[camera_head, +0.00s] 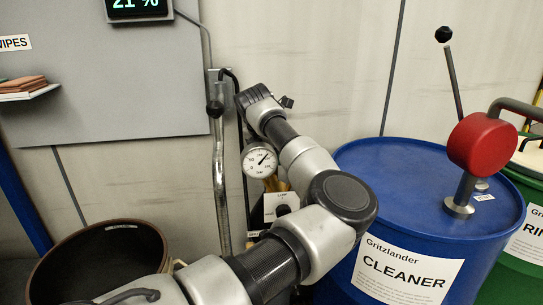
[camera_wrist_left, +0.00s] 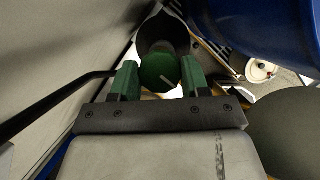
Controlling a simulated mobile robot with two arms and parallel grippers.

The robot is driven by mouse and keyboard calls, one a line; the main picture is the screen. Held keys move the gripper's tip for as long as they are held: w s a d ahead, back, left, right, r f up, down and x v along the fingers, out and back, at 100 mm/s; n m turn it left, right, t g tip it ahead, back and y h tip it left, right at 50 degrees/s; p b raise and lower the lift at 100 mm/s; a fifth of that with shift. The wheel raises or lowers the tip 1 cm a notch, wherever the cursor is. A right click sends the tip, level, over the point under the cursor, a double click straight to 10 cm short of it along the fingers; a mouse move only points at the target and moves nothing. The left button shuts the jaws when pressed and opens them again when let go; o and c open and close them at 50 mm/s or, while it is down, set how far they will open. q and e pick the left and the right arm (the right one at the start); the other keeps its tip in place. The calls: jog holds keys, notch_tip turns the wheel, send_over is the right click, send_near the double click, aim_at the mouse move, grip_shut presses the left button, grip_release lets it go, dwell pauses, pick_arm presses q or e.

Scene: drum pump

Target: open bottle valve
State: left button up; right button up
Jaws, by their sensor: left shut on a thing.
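The valve appears in the left wrist view as a round green knob (camera_wrist_left: 160,71) with a pale mark on its top. My left gripper (camera_wrist_left: 160,78) has its two green fingers on either side of the knob and is shut on it. A dark cylinder-like shape shows beyond the knob. In the head view my left arm reaches up to the wall area and hides the valve and fingertips. A round pressure gauge (camera_head: 260,161) shows beside my arm, above a white label reading LOW (camera_head: 277,207). My right gripper is not in view.
A blue drum (camera_head: 363,158) marked CLEANER stands to the right, with a red-bodied hand pump (camera_head: 478,143) on its lid. A green drum (camera_head: 509,256) is beyond it. A metal pipe (camera_head: 220,180) rises near the wall. A brown open bin (camera_head: 139,233) stands lower left.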

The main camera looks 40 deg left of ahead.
pick_arm(q)
jog(key=o, duration=0.9)
jog(key=v, duration=1)
jog(key=shift+s+r, duration=0.2)
jog(key=shift+r, duration=0.1)
